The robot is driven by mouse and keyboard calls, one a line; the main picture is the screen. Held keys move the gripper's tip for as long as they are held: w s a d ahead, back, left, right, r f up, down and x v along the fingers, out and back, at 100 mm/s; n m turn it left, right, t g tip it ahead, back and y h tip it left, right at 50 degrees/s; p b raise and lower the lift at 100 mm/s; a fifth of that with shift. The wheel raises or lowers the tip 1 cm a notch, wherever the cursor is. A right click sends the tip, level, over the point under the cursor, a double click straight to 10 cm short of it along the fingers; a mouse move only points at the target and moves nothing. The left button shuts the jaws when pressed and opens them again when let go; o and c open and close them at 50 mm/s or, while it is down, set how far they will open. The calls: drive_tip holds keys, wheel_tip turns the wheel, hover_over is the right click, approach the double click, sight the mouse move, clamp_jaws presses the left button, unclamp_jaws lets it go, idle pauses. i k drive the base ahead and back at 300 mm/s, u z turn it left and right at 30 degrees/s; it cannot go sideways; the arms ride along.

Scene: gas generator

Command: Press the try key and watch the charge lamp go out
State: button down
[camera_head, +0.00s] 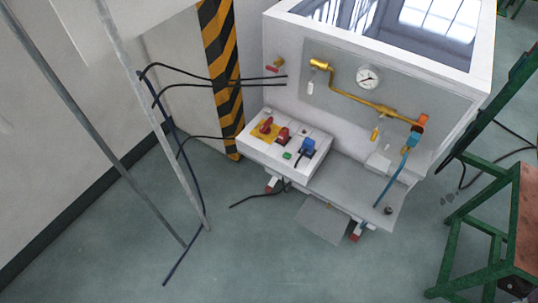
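The white gas generator cabinet (278,45) stands at centre right. A low white control box (262,153) juts out at its lower left. On the box are a red switch on a yellow plate (266,127), a second red switch (283,135), a blue switch or plug (308,146) and a small green button (287,155). At this size I cannot tell which part is the try key or the charge lamp, or whether any lamp is lit. My gripper is not in view.
A gauge (368,77) and brass pipe (350,97) are on the cabinet front. A blue hose (392,180) hangs at right. A striped post (222,70), grey poles (165,130) and dark cables stand left. A green-framed stand (490,235) is right. Floor (130,240) in front is mostly clear.

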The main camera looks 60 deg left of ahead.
sight(287, 155)
drive_tip(key=u, duration=1.05)
drive_tip(key=k, duration=0.6)
drive_tip(key=u, duration=0.05)
drive_tip(key=i, duration=0.6)
drive_tip(key=u, duration=0.1)
